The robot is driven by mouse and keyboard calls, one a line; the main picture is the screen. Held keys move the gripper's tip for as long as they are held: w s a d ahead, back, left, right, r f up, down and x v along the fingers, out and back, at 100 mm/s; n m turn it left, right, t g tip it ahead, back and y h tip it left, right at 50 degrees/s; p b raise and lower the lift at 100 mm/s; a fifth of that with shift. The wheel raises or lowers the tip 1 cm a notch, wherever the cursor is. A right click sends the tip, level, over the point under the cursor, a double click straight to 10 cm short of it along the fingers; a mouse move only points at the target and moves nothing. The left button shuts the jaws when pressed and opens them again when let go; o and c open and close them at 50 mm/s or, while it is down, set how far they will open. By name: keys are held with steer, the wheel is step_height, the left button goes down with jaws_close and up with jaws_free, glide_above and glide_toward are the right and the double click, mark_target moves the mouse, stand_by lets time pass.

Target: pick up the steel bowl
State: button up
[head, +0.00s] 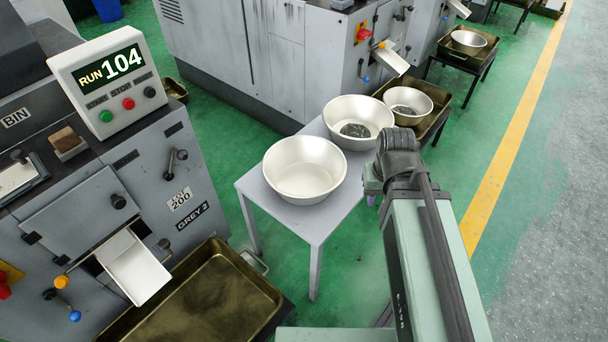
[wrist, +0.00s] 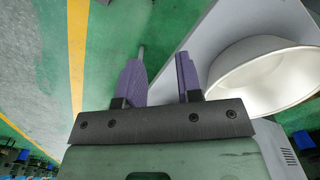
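A wide, pale steel bowl (head: 304,172) stands upright and empty on the near end of the grey table (head: 315,222). A second similar bowl (head: 358,112) stands behind it on the table, with dark pieces inside. My gripper, mostly hidden behind my own arm in the head view, hangs beside the table's right edge. In the wrist view my gripper (wrist: 162,58) has its two purple fingers apart with nothing between them. One bowl (wrist: 265,75) lies right of the fingers there, apart from them and cut off by the frame; I cannot tell which bowl it is.
A third bowl (head: 408,103) with dark pieces sits at a brass-coloured tray behind the table. Another bowl (head: 468,41) is farther back. Grey machines stand left and behind, with an empty tray (head: 201,307) at lower left. Green floor and a yellow line (head: 510,150) lie clear on the right.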

mark_target(336, 182)
steer(key=w+a+m+t+y, duration=0.1)
steer(key=w+a+m+y, duration=0.3)
steer(key=w, duration=0.6)
steer(key=a+f+b, duration=0.1)
steer(key=b, duration=0.1)
steer(key=a+f+b, duration=0.1)
steer(key=f, duration=0.1)
steer(key=w+a+f+b, duration=0.1)
steer(key=b, duration=0.1)
steer(key=shift+a+f+b, duration=0.1)
steer(key=shift+f+b, duration=0.25)
steer(key=shift+f, duration=0.05)
steer(key=shift+w+a+f, duration=0.1)
steer(key=shift+a+f, duration=0.05)
steer(key=shift+f, duration=0.1)
steer(key=shift+r, duration=0.15)
steer(key=b+x, duration=0.5)
steer(key=shift+c, duration=0.2)
jaws_close()
